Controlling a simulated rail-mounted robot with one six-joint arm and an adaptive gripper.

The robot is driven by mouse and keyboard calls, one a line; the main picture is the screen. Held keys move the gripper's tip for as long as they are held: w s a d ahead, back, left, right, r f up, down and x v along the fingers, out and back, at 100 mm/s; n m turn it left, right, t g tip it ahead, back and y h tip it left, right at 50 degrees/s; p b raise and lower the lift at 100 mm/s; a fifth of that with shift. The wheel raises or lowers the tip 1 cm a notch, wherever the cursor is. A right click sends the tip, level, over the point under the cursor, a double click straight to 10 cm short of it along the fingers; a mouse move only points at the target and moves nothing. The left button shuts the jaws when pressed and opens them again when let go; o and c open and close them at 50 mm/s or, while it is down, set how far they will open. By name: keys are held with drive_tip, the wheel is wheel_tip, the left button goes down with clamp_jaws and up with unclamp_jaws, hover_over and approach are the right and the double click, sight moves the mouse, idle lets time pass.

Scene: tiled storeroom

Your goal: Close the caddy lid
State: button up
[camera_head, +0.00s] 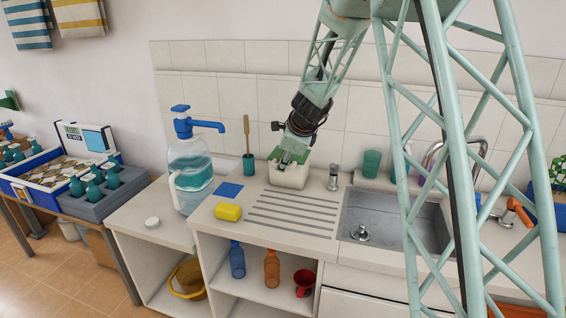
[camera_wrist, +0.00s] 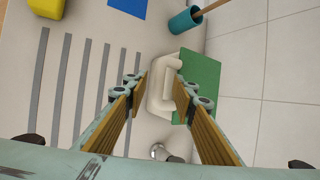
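The cream caddy (camera_head: 289,178) stands on the counter near the tiled wall, beyond the ribbed drainboard. A green panel (camera_head: 275,154), which looks like its raised lid, shows at its back. In the wrist view the caddy (camera_wrist: 160,97) lies between and beyond my fingertips, and the green panel (camera_wrist: 205,75) lies to its right. My gripper (camera_head: 289,159) is just above the caddy, pointing down. In the wrist view my gripper (camera_wrist: 160,88) has its two fingers apart, with nothing clearly pinched. Part of the panel is hidden behind the right finger; contact cannot be told.
A teal cup with a brush (camera_head: 249,163) and a blue cloth (camera_head: 229,189) are left of the caddy. A yellow sponge (camera_head: 228,212) lies nearer. A soap dispenser (camera_head: 334,177) stands right, before the sink (camera_head: 390,232). The drainboard (camera_head: 291,216) is clear.

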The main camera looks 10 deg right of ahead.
drive_tip(key=v, duration=1.1)
drive_tip(key=shift+s+r, duration=0.25)
drive_tip(key=shift+r, duration=0.1)
idle(0.5)
drive_tip(key=s+a+r+n+g, duration=0.1)
drive_tip(key=s+a+r+n, duration=0.2)
drive_tip(key=s, duration=0.7)
drive_tip(key=s+a+r+n, duration=0.1)
drive_tip(key=s+r+n, duration=0.35)
drive_tip(key=s, duration=0.45)
drive_tip(key=s+a+r+n+g, duration=0.1)
drive_tip(key=s+a+r+n, duration=0.3)
drive_tip(key=s, duration=0.6)
drive_tip(key=s+d+f+n, duration=0.1)
drive_tip(key=s+n, duration=0.4)
drive_tip(key=s, duration=0.9)
drive_tip(key=s+d+f+n+g+h, duration=0.1)
drive_tip(key=s+n, duration=0.5)
drive_tip(key=s, duration=0.9)
drive_tip(key=shift+d+f, duration=0.8)
drive_tip(key=shift+d, duration=0.4)
